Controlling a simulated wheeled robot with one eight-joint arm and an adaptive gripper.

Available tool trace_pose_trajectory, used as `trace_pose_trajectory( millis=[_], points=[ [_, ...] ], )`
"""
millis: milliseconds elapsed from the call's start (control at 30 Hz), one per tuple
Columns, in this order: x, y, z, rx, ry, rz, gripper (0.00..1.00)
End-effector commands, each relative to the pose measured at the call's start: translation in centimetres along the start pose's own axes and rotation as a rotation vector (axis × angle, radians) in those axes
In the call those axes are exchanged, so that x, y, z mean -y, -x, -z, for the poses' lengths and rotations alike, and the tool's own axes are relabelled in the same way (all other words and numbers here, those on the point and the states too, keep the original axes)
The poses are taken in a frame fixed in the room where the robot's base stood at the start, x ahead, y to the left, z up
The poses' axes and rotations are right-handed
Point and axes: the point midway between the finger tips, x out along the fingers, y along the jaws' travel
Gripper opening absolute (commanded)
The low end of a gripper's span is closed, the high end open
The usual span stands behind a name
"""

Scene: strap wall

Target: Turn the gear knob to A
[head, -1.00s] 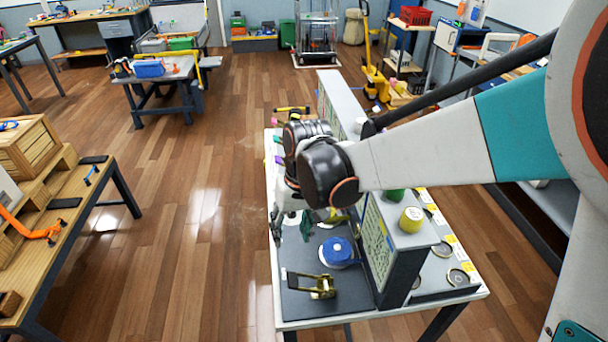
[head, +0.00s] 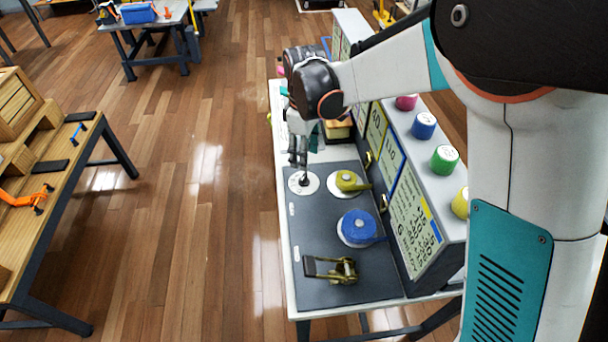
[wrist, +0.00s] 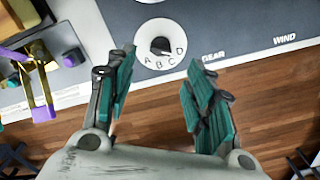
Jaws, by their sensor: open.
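The gear knob (wrist: 160,46) is a small black knob on a white round dial marked A, B, C, D, with GEAR printed to its right in the wrist view. Which letter it points to is hard to tell. The dial (head: 303,183) also shows in the head view, at the left edge of the dark panel. My gripper (wrist: 162,72) is open and empty, its teal-padded fingers spread on either side below the dial in the wrist view.
A yellow-green strap roll (head: 347,181) sits close to the right of the dial. A blue roll (head: 358,227) and a ratchet buckle (head: 333,269) lie nearer. An upright sign board (head: 415,225) runs along the right.

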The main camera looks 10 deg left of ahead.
Motion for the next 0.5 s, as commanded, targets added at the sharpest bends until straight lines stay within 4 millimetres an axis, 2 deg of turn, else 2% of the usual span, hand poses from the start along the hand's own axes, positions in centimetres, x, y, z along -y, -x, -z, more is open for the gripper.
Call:
trace_pose_trajectory(
  millis=[33, 200, 400, 500],
  points=[
    [0.0, -1.4, 0.0, 0.0, 0.0, 0.0, 0.48],
    [0.0, -4.6, 0.0, 0.0, -0.001, 0.0, 0.48],
    [0.0, -7.3, 0.0, 0.0, -0.001, 0.0, 0.48],
    [0.0, -8.1, 0.0, 0.0, -0.001, 0.0, 0.48]
  ],
)
